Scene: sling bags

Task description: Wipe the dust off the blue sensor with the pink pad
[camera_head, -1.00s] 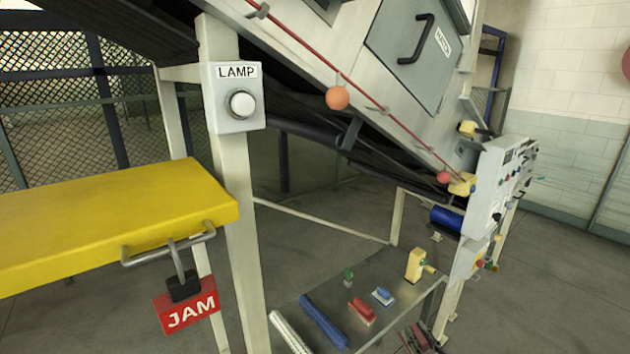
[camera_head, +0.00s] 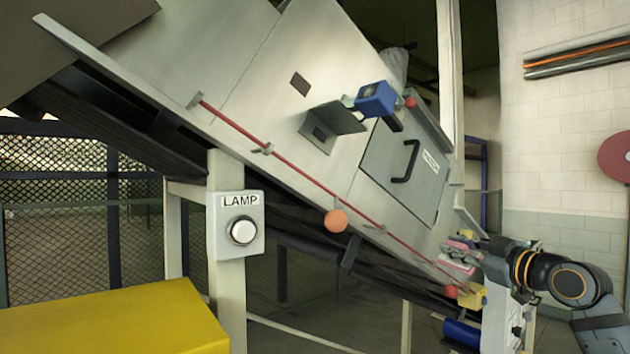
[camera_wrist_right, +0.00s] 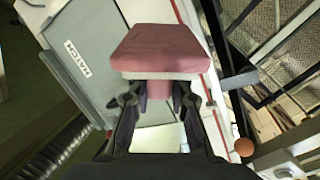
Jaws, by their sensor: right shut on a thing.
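The blue sensor (camera_head: 375,98) sits on a metal bracket (camera_head: 333,117) on the sloped grey chute, in the upper middle of the head view. I cannot make out dust on it at this size. My right gripper (camera_head: 468,252) is at the lower right, well below and to the right of the sensor. It is shut on the pink pad (camera_head: 457,267). In the right wrist view the pink pad (camera_wrist_right: 165,46), with a pale underside, stands beyond the fingers (camera_wrist_right: 157,100), which close around its stem. The sensor is not seen there. My left gripper is out of view.
A hatch door (camera_head: 405,165) with a black handle lies between the sensor and my right gripper. A lamp box (camera_head: 238,225) and yellow beam (camera_head: 115,322) are at the left.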

